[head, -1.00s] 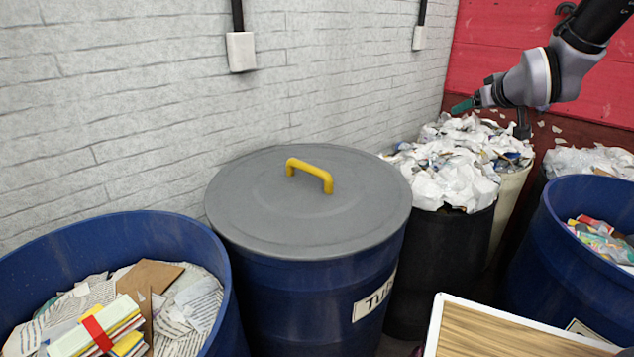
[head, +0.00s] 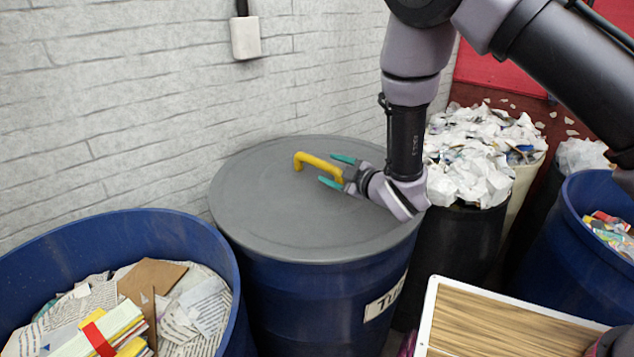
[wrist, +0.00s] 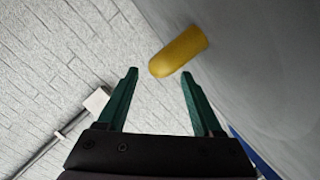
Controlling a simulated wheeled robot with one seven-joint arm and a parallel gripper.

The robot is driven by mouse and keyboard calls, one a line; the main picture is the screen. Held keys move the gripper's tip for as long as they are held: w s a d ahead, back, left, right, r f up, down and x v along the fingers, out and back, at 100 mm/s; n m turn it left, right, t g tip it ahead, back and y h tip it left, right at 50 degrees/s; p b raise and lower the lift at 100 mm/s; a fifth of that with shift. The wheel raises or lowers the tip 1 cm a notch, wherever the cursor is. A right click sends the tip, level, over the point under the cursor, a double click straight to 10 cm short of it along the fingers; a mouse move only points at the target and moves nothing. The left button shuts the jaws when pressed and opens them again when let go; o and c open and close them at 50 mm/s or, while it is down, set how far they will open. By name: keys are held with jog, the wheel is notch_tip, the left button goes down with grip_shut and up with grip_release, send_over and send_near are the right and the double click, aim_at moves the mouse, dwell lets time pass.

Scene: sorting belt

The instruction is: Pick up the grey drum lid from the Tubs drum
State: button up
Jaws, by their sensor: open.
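The grey drum lid (head: 280,215) lies flat on the blue Tubs drum (head: 310,300), whose label is partly cut off from sight. A yellow handle (head: 312,163) stands up from the lid's middle. My gripper (head: 336,170) is open, its green fingers low over the lid at the right end of the handle. In the wrist view the yellow handle (wrist: 180,52) shows just beyond the fingertips, nearer the right finger, and the space between the fingers looks empty. The grey lid (wrist: 260,60) fills the right of that view. My arm hides part of the lid's right side.
A blue drum (head: 215,250) with paper and card stands at left. A black bin (head: 460,250) with white scrap paper stands at right, another blue drum (head: 590,250) beyond. A white-edged wooden board (head: 430,310) is in front. A white brick wall (head: 130,80) runs behind.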

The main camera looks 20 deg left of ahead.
aim_at(317, 159)
jog(key=x, duration=0.6)
jog(key=shift+w+a+r, duration=0.1)
jog(key=shift+w+a, duration=0.05)
jog(key=shift+a, duration=0.2)
jog(key=shift+c, duration=0.3)
grip_shut()
dwell(0.8)
jog(key=shift+r, duration=0.1)
